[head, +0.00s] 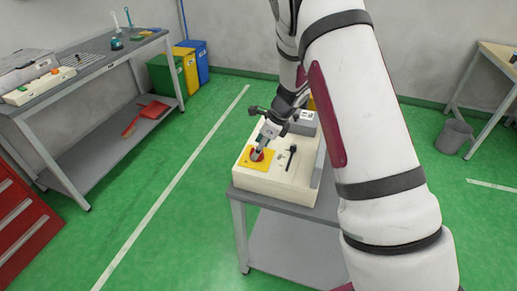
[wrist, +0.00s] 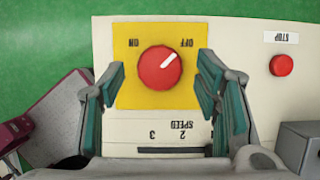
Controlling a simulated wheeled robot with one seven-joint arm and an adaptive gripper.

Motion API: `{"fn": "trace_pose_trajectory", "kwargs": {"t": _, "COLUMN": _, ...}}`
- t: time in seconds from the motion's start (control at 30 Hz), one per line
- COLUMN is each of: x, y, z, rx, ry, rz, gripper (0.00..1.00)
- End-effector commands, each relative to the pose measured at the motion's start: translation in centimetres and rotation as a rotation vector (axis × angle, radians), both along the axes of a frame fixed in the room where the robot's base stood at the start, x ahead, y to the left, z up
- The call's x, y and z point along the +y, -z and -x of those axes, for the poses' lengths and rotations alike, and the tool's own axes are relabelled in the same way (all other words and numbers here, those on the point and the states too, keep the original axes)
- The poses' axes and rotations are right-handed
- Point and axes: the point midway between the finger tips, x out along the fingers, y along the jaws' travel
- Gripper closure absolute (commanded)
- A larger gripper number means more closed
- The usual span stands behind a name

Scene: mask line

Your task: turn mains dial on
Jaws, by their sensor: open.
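The red mains dial (wrist: 152,76) sits on a yellow plate (wrist: 125,90) in the wrist view. Its white mark points to the upper right, toward the upside-down OFF label; the ON label is at the upper left. My gripper (wrist: 162,72) is open, with one green-padded finger on each side of the dial and visible gaps between. In the head view my gripper (head: 259,152) is down at the yellow plate (head: 254,168) on the cream machine panel (head: 285,183), hiding most of the dial. Whether the fingertips are level with the dial is unclear.
A red STOP button (wrist: 282,65) and a SPEED slider slot (wrist: 170,150) are on the same panel. A black lever (head: 291,155) stands right of the yellow plate in the head view. Green floor is free left of the machine's grey table (head: 290,245).

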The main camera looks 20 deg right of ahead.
Motion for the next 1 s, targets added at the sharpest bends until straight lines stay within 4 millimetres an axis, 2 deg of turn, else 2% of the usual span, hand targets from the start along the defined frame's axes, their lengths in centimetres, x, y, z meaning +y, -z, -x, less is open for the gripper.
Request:
{"fn": "trace_pose_trajectory", "kwargs": {"t": 0.13, "x": 0.33, "y": 1.00, "z": -0.24, "rx": -0.001, "ry": 0.000, "rz": 0.001, "gripper": 0.43}}
{"fn": "trace_pose_trajectory", "kwargs": {"t": 0.47, "x": 0.42, "y": 1.23, "z": -0.31, "rx": -0.001, "ry": 0.000, "rz": 0.001, "gripper": 0.43}}
{"fn": "trace_pose_trajectory", "kwargs": {"t": 0.67, "x": 0.41, "y": 1.23, "z": -0.31, "rx": -0.001, "ry": 0.000, "rz": 0.001, "gripper": 0.88}}
{"fn": "trace_pose_trajectory", "kwargs": {"t": 1.0, "x": 0.37, "y": 1.26, "z": -0.40, "rx": -0.001, "ry": -0.026, "rz": 0.000, "gripper": 0.90}}
